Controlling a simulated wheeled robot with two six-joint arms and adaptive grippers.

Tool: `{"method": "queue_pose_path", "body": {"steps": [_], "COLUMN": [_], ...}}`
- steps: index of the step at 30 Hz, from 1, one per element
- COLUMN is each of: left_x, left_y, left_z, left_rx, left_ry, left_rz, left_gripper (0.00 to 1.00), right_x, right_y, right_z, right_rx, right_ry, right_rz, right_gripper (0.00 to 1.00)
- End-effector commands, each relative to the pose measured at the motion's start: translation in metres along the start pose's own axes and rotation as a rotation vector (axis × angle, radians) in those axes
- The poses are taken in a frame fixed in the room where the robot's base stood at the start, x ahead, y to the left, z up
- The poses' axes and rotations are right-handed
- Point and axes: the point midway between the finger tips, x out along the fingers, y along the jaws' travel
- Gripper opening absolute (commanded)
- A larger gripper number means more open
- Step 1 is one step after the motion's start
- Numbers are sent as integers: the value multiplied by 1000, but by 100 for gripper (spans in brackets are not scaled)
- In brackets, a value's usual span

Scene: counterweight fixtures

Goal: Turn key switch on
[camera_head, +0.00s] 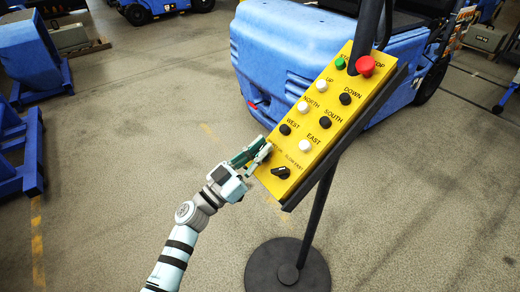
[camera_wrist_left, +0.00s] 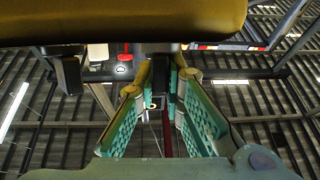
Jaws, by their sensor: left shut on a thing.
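A yellow control panel (camera_head: 318,120) with labelled buttons stands tilted on a dark post. My left gripper (camera_head: 266,146) is at its lower left edge, with its fingers against the panel face. In the left wrist view, the green-padded fingers (camera_wrist_left: 160,88) close around a small dark part, apparently the key switch (camera_wrist_left: 160,48), below the yellow panel (camera_wrist_left: 120,22). The fingers hide the switch in the head view, and its turn position cannot be told. A black selector knob (camera_head: 281,172) sits beside the gripper and also shows in the wrist view (camera_wrist_left: 68,74). My right gripper is not in view.
A red stop button (camera_head: 365,66) and a green button (camera_head: 340,63) are at the panel's top, with several white and black buttons below. The post's round base (camera_head: 270,268) rests on the floor. A blue vehicle (camera_head: 285,50) stands behind.

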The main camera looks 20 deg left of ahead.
Motion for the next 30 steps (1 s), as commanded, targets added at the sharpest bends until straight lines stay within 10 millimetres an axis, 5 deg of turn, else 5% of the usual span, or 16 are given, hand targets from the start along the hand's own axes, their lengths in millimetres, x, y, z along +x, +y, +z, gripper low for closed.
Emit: {"method": "queue_pose_path", "body": {"steps": [17,30], "left_x": [0,-2], "left_y": [-1,1], "left_z": [1,4], "left_rx": [54,153], "left_ry": [-1,2], "left_rz": [192,546], "left_gripper": [0,0], "right_x": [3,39], "right_y": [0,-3], "right_z": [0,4], "right_rx": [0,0], "right_ry": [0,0], "right_rz": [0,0], "right_gripper": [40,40]}}
